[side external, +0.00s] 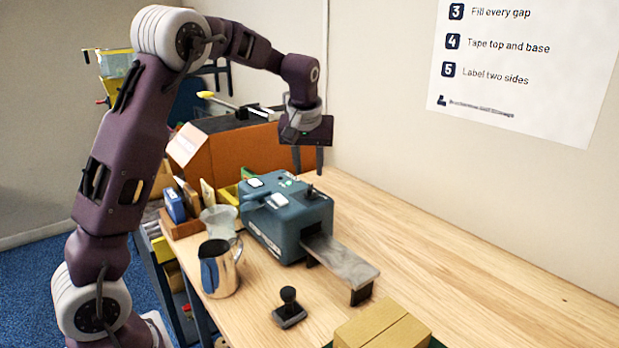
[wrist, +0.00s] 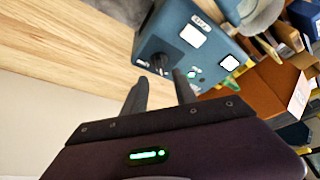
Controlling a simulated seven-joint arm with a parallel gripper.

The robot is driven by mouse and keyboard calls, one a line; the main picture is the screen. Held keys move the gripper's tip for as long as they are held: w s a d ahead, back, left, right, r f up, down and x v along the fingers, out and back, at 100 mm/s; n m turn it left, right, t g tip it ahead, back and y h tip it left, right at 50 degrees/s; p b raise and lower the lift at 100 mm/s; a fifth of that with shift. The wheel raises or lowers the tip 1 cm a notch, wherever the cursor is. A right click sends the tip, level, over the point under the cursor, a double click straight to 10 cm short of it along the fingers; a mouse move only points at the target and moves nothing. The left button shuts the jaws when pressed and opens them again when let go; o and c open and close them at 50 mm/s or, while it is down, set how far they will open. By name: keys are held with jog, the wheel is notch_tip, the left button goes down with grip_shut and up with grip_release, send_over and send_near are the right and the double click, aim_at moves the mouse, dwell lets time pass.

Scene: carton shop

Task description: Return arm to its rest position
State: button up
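My gripper (side external: 309,170) hangs in the air above the far right end of the blue-grey machine (side external: 278,221), fingers pointing down. In the wrist view my gripper (wrist: 160,77) shows two dark fingers spread apart with nothing between them. The machine (wrist: 188,40) lies beyond the fingertips there, with a black knob (wrist: 159,62) on its top close to the fingertips in the picture. The gripper looks clear of the machine. My arm is raised and bent, reaching over from the left.
An orange-brown carton (side external: 240,155) stands behind the machine. A closed cardboard box (side external: 383,326) is at the near edge. The right of the wooden table (side external: 450,265) is clear.

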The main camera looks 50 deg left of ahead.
jog(key=shift+s+d+r, duration=0.1)
jog(key=shift+r, duration=0.25)
jog(key=s+d+r+m+t+h, duration=0.1)
jog(key=s+d+r+m, duration=0.15)
jog(key=s+d, duration=0.3)
jog(key=s+d+r+m+h, duration=0.1)
jog(key=s+d+r, duration=0.35)
jog(key=s, duration=0.25)
jog(key=s+d+f+m, duration=0.1)
jog(key=s+d+m, duration=0.1)
jog(key=s, duration=0.4)
jog(key=s+d+f+m+t+h, duration=0.1)
jog(key=s+d+f, duration=0.1)
jog(key=s+d, duration=0.2)
jog(key=s+d+f+m, duration=0.2)
jog(key=s+d, duration=0.1)
jog(key=s, duration=0.6)
jog(key=shift+m, duration=0.35)
